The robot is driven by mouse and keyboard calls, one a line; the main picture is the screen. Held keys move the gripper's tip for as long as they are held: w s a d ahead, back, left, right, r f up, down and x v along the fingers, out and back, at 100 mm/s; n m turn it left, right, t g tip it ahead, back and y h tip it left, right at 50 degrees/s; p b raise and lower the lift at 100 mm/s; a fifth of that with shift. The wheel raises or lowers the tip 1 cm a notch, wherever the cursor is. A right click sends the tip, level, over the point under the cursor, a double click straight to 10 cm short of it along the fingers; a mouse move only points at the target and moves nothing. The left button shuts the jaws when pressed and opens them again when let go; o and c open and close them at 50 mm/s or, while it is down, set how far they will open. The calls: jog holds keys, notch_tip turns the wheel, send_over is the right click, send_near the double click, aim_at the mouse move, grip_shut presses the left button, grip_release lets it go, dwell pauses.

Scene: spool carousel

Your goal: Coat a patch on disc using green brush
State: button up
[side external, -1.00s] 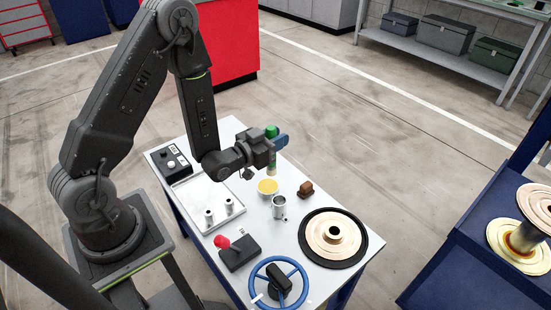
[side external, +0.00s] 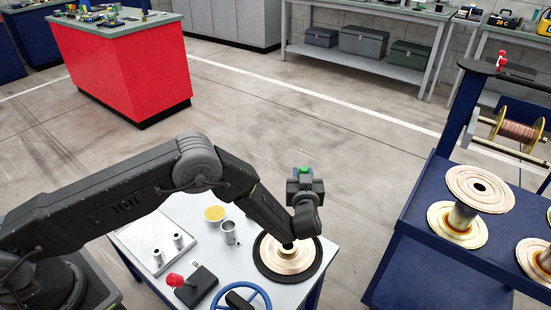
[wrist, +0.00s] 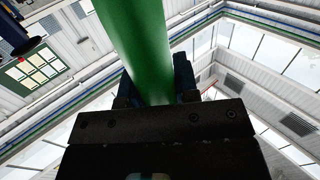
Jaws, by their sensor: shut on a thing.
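My gripper (side external: 304,180) is shut on the green brush. The brush's green handle (wrist: 138,45) rises between the jaws in the wrist view, and its green end (side external: 304,170) shows at the top of the jaws in the side view. The copper-coloured disc (side external: 279,264) lies on a wider black ring (side external: 262,268) at the table's right end. My gripper and wrist appear over the disc's far side and cover part of it. The bristles are hidden, so I cannot tell whether they touch the disc.
A yellow-filled bowl (side external: 215,214) and a metal cup (side external: 230,235) stand left of the disc. A tray (side external: 146,240), a red-knobbed box (side external: 196,287) and a blue wheel (side external: 264,293) are also on the table (side external: 298,293). A blue cart (side external: 415,240) with spools stands at right.

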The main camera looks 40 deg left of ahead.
jog(key=s+d+f+n+g+y, duration=0.25)
jog(key=d+f, duration=0.25)
jog(key=d, duration=0.3)
jog(key=shift+f, duration=3.8)
jog(key=shift+s, duration=3.8)
jog(key=shift+w, duration=3.6)
notch_tip(320, 180, up, 8)
jog(key=shift+a+m+t, duration=0.2)
jog(key=shift+m+t, duration=0.25)
